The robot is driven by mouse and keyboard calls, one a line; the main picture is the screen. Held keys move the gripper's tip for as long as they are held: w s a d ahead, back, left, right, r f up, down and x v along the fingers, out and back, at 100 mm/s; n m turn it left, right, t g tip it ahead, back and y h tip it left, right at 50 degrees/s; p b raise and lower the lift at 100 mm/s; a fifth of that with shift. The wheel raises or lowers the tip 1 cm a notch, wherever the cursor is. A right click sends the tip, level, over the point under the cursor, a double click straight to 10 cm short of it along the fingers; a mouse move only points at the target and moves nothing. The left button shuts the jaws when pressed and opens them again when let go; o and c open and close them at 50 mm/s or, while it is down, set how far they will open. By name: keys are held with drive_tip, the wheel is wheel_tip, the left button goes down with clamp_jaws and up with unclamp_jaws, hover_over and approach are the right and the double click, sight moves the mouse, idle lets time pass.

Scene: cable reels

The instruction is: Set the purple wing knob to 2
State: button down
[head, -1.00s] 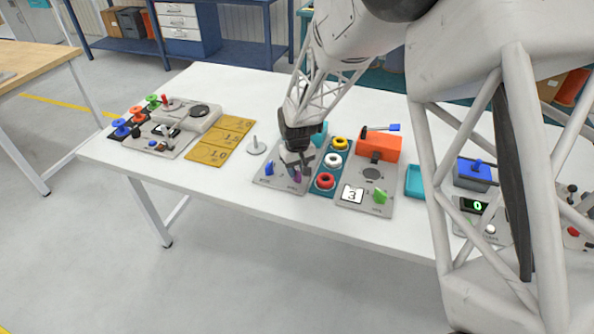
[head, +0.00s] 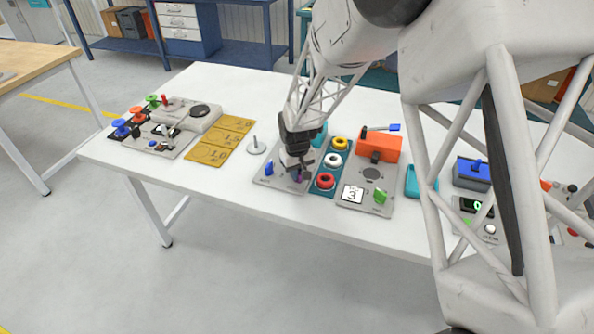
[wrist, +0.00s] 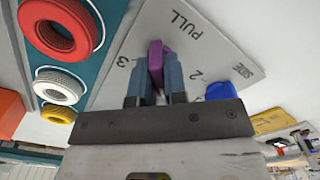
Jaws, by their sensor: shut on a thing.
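The purple wing knob (wrist: 156,60) stands on a grey panel (wrist: 205,30) marked PULL, SIDE, 2 and 3. In the wrist view my gripper (wrist: 157,80) is shut on the knob, with one blue-grey finger on each side. The knob's visible end points up the picture, between the printed 3 on its left and the 2 on its right; its exact setting is hard to tell. In the head view my gripper (head: 299,172) is over the same panel (head: 268,180) and mostly hides the knob.
A blue knob (head: 269,168) is on the same panel, close beside my gripper. A teal strip with red (head: 325,181), white (head: 333,160) and yellow (head: 341,144) rings lies just right. The white table (head: 225,190) is clear in front of the panel.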

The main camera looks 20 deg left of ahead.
drive_tip(key=shift+m, duration=0.3)
drive_tip(key=m, duration=0.8)
idle(0.3)
drive_tip(key=c, duration=1.2)
unclamp_jaws()
drive_tip(key=shift+r, duration=3.5)
